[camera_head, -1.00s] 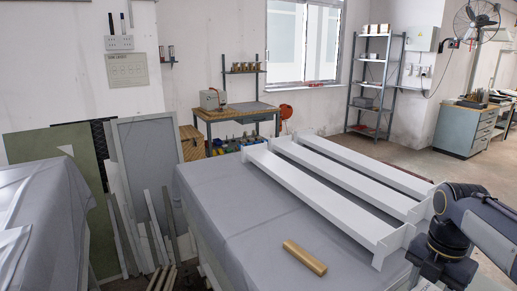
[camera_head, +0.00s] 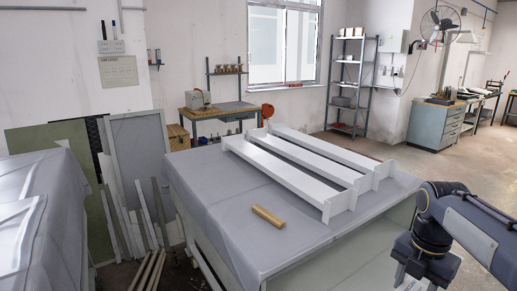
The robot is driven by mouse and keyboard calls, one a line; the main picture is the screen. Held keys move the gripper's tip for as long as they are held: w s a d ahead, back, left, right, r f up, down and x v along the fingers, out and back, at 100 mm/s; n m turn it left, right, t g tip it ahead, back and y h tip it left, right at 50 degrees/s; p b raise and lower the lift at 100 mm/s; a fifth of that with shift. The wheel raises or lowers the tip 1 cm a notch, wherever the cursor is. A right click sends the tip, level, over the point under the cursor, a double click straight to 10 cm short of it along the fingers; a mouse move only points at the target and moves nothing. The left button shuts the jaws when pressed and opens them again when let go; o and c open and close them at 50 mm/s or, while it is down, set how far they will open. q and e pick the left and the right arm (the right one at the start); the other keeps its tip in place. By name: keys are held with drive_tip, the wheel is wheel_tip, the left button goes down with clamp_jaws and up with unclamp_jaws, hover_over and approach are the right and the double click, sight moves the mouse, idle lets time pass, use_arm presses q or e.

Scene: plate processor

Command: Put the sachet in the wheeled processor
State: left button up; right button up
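I see nothing that I can clearly name as the sachet or the wheeled processor. A small tan, elongated bar-like piece (camera_head: 268,216) lies on the grey-covered table (camera_head: 222,212); I cannot tell whether it is the sachet. My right arm comes in at the lower right, beside the table's right side, and its gripper lies outside the picture. My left arm and gripper do not show.
Several long white beams (camera_head: 285,178) lie across the table's far part. Another grey-covered surface (camera_head: 60,220) stands at the left, with panels and boards (camera_head: 140,160) leaning behind it. A workbench (camera_head: 215,112) and shelf rack (camera_head: 350,85) stand at the back wall. Floor is open at the right.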

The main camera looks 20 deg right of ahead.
drive_tip(key=w+a+f+m, duration=1.1)
drive_tip(key=w+f+m, duration=0.1)
drive_tip(key=f, duration=0.1)
drive_tip(key=w+a+f+m, duration=0.2)
drive_tip(key=a+f+m, duration=0.7)
drive_tip(key=a+f, duration=0.2)
drive_tip(key=shift+a+f+m, duration=0.15)
drive_tip(key=shift+a+m, duration=0.25)
drive_tip(key=shift+a, duration=0.25)
